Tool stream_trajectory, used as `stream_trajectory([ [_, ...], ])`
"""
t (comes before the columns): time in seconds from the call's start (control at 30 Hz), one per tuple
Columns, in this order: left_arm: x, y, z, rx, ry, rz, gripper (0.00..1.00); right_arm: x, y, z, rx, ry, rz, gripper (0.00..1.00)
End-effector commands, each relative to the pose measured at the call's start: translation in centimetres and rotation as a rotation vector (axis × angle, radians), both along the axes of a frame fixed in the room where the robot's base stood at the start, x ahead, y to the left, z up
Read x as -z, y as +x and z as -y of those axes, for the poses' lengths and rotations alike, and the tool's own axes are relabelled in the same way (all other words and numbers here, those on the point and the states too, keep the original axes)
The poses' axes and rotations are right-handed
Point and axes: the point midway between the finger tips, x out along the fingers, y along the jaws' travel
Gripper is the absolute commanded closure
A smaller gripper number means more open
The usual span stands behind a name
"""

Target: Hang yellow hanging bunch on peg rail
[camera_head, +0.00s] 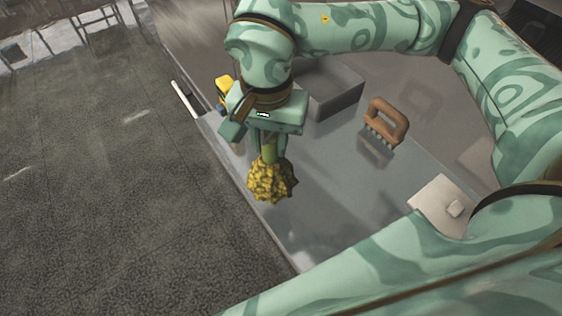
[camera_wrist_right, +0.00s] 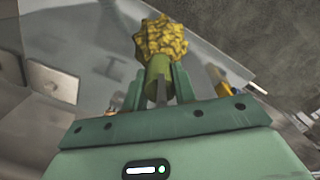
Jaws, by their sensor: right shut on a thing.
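The yellow hanging bunch (camera_head: 272,182) has a rough, lumpy yellow head and a green stem. My right gripper (camera_head: 268,148) is shut on the stem, and the yellow head hangs below the fingers near the left edge of the grey table. In the right wrist view the bunch (camera_wrist_right: 161,38) sticks out beyond the gripper (camera_wrist_right: 158,88), with the stem between the fingers. I cannot make out a peg rail for certain. My left gripper is not in view.
The grey table (camera_head: 320,215) holds a brown-handled brush (camera_head: 386,122), a grey box (camera_head: 335,88) and a pale block (camera_head: 440,205). A yellow and blue object (camera_head: 223,90) and a thin white bar (camera_head: 185,100) are at its left edge. Dark floor (camera_head: 100,200) lies left.

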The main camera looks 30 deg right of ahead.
Motion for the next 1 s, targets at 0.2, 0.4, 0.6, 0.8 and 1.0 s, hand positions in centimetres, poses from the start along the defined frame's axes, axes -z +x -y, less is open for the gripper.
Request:
stream_trajectory([
  [0.2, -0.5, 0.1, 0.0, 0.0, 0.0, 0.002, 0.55, -1.4, -0.7, -1.4, 0.67, 0.001, 0.001, 1.0],
  [0.4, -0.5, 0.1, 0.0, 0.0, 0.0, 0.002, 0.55, -1.8, -1.2, -1.8, 1.309, 0.001, 0.0, 1.0],
  [0.6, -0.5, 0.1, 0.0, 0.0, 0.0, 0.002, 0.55, -1.8, -1.4, -1.4, 1.803, 0.0, 0.0, 1.0],
  [0.8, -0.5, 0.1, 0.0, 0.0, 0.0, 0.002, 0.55, -1.8, -1.5, -1.3, 2.027, 0.0, 0.0, 1.0],
  [1.0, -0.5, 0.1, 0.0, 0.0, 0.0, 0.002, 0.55, -1.8, -1.5, -1.3, 2.057, 0.0, -0.001, 1.0],
])
